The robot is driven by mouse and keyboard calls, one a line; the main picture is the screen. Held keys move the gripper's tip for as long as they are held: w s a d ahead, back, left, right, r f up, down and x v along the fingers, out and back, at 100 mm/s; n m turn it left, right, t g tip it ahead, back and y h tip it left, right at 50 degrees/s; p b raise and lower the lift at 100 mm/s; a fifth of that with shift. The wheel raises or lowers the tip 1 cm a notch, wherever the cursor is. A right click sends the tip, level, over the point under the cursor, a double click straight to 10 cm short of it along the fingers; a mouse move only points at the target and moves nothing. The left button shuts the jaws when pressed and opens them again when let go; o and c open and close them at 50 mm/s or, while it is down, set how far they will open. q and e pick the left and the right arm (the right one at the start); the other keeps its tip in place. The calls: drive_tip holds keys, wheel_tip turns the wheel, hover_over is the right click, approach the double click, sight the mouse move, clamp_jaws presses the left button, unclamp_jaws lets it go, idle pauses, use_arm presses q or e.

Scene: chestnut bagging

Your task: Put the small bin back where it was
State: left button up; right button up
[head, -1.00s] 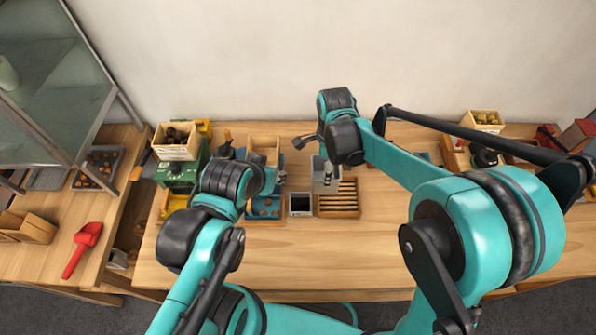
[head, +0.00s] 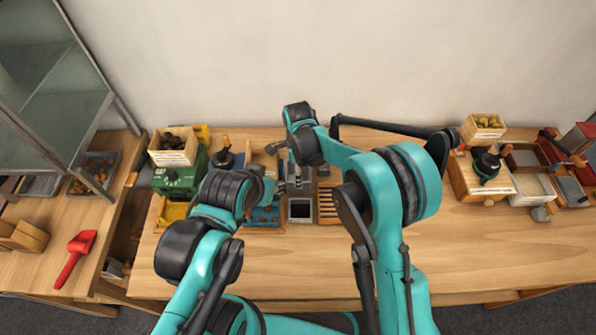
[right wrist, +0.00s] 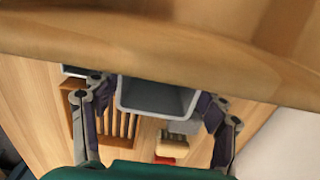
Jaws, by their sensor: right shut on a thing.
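The small bin (right wrist: 158,97) is a grey, square-mouthed box, seen empty in the right wrist view. My right gripper (right wrist: 160,108) has a finger on each side of it and is shut on it. In the head view the right gripper (head: 297,180) is over the middle of the bench, just behind a square dark-filled container (head: 300,209). The held bin is mostly hidden there by my arm. My left gripper (head: 275,188) is close to the right gripper's left side, near the blue tray (head: 265,215). Its fingers are too small and covered to read.
A slatted wooden rack (head: 327,205) lies right of the dark container. A green machine with a wooden box (head: 173,147) stands at the left. A broad wooden surface (right wrist: 160,50) crosses the top of the wrist view. The bench front (head: 480,245) is clear.

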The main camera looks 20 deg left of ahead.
drive_tip(key=shift+f, duration=0.1)
drive_tip(key=o, duration=1.8)
drive_tip(key=shift+c, duration=0.2)
drive_tip(key=shift+r, duration=0.45)
wheel_tip(320, 180, up, 12)
drive_tip(key=p, duration=0.2)
drive_tip(key=shift+f, duration=0.25)
drive_tip(key=shift+d, duration=0.1)
